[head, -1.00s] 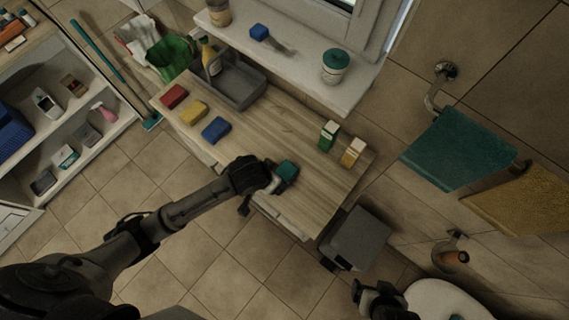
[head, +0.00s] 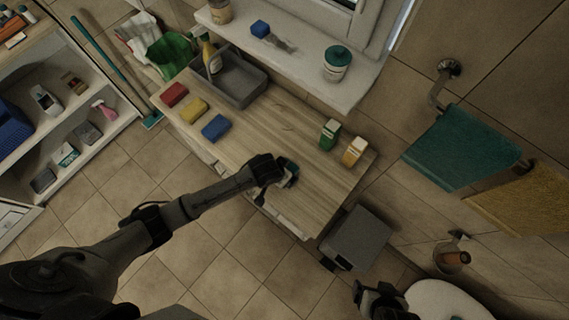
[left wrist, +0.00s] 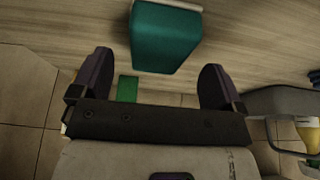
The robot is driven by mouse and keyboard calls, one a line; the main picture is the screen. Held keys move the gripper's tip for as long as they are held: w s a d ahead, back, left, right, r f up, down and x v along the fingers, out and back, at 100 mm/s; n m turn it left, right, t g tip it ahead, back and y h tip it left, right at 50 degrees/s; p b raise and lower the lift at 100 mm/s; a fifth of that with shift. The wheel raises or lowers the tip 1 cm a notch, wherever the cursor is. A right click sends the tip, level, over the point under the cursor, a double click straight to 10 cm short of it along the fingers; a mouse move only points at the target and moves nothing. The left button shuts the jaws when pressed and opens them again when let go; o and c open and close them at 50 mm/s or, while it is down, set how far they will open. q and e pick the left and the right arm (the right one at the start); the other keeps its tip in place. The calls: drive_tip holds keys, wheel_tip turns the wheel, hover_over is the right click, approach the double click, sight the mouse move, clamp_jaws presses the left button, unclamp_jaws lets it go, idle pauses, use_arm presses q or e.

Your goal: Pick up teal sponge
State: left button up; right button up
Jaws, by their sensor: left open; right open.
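The teal sponge (head: 290,168) lies near the front edge of the wooden table, partly hidden by my left gripper (head: 284,178) in the head view. In the left wrist view the teal sponge (left wrist: 166,36) shows large on the wood, ahead of my left gripper (left wrist: 160,78). Its two fingers are spread wide, with nothing held, and the sponge is beyond the gap between them. My right gripper (head: 377,297) is open at the bottom of the head view, well away from the sponge.
Red (head: 174,95), yellow (head: 194,110) and blue (head: 215,127) sponges lie on the table's left part, near a grey basin (head: 250,92). Green (head: 328,135) and orange-white (head: 354,151) cartons stand at the right. A grey bin (head: 358,237) is below the table's right end.

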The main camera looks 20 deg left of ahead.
use_arm(q)
drive_tip(key=shift+x, duration=1.85)
drive_tip(key=shift+c, duration=0.2)
